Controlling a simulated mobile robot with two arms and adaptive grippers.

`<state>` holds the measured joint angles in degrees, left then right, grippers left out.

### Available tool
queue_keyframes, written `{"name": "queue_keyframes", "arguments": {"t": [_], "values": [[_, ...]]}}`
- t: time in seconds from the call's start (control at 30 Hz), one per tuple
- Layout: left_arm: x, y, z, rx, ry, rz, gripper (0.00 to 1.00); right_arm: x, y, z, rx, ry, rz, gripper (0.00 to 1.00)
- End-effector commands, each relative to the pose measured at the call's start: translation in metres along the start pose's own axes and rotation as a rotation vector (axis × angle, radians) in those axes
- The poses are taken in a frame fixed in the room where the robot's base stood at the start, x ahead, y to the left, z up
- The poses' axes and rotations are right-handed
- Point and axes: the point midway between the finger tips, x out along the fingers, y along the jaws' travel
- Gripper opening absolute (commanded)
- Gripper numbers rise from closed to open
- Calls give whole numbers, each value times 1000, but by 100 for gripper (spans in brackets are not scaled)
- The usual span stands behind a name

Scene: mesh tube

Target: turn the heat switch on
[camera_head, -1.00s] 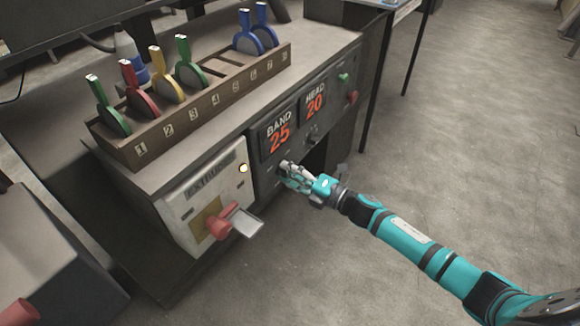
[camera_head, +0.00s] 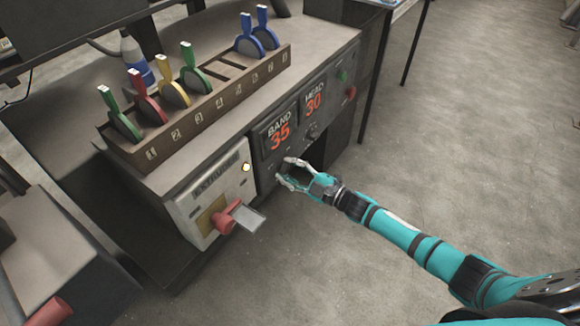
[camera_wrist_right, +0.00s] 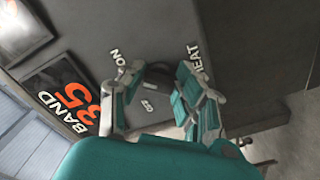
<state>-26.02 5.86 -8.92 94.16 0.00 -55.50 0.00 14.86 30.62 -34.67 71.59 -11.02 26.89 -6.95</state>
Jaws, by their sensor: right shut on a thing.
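The heat switch (camera_wrist_right: 158,74) is a dark knob on the grey control panel (camera_head: 262,178), with ON and HEAT lettering around it in the right wrist view. My right gripper (camera_head: 283,171) is at the panel below the BAND display (camera_head: 280,136). In the right wrist view my right gripper (camera_wrist_right: 155,92) has one finger on each side of the switch and is shut on it. The fingers hide part of the switch, and its exact angle is hard to tell. The BAND display reads 35 and the HEAD display (camera_head: 314,102) reads 30. My left gripper is not in view.
A white EXTRUDER panel (camera_head: 188,199) with a lit lamp (camera_head: 246,168) and a red-handled switch (camera_head: 224,222) is left of my right gripper. A numbered rack (camera_head: 160,152) of coloured discs stands on top.

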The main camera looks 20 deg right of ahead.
Motion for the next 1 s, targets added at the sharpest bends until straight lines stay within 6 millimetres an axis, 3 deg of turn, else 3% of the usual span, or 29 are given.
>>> {"name": "queue_keyframes", "arguments": {"t": [0.3,0.77,0.8,1.0], "values": [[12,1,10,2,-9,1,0,-1,-1,1,98,-3,-2,1],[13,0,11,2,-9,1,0,-1,-2,1,112,-3,-2,1],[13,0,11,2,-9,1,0,-1,-2,1,112,-3,-1,34],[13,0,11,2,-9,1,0,0,-2,1,110,-2,-1,56]]}}
